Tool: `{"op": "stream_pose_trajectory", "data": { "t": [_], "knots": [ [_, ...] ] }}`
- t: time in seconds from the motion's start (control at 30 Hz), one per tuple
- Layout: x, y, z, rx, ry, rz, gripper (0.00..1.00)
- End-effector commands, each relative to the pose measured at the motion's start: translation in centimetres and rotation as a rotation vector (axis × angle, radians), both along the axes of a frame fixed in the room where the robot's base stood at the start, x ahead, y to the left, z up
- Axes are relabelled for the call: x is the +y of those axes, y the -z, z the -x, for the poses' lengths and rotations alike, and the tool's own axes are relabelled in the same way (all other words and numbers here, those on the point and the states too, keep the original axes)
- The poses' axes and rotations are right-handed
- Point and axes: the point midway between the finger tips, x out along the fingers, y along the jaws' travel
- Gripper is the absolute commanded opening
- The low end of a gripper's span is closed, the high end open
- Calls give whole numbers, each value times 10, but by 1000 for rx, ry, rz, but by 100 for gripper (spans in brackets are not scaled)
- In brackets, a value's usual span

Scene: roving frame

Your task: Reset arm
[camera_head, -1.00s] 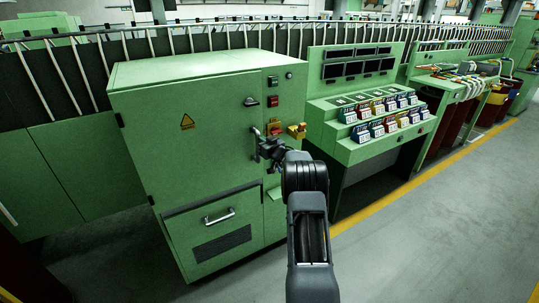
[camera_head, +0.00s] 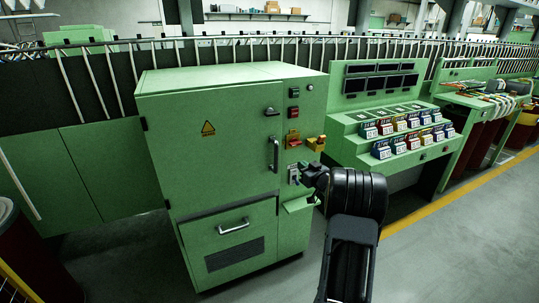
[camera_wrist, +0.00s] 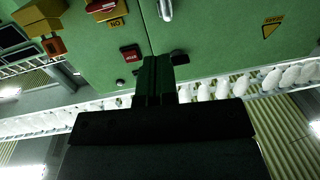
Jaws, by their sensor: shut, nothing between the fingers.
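My arm reaches forward from the bottom of the head view. My gripper (camera_head: 312,175) is in front of the right strip of the green cabinet (camera_head: 228,120), beside the small switches below the yellow padlock-like piece (camera_head: 316,143). In the wrist view the shut, empty fingers (camera_wrist: 154,72) point toward the cabinet's green face. That view appears upside down. Whether the gripper touches the cabinet is unclear.
The cabinet has a door handle (camera_head: 274,154), a red switch (camera_head: 293,139) and a small green shelf (camera_head: 299,204). A sloped console (camera_head: 372,110) with several coloured boxes stands to its right. Grey floor (camera_head: 460,250) is open at the lower right.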

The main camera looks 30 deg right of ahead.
Motion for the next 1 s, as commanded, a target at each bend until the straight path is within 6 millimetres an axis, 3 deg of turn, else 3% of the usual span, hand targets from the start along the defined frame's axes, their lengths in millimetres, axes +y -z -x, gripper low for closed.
{"op": "stream_pose_trajectory", "data": {
  "t": [0.27, 0.37, 0.4, 0.5, 0.57, 0.67, 0.77, 1.0],
  "knots": [
    [-5, 6, 3, 33, 28, 40, 0],
    [-23, 29, 7, 141, 137, 72, 0],
    [-32, 46, 13, 214, 199, 74, 0],
    [-47, 78, 42, 427, 365, 72, 0],
    [-42, 86, 62, 561, 444, 69, 0],
    [-11, 89, 96, 784, 519, 51, 0],
    [43, 82, 135, 1001, 529, 17, 0],
    [197, 49, 233, 1367, 338, -57, 0]
  ]
}}
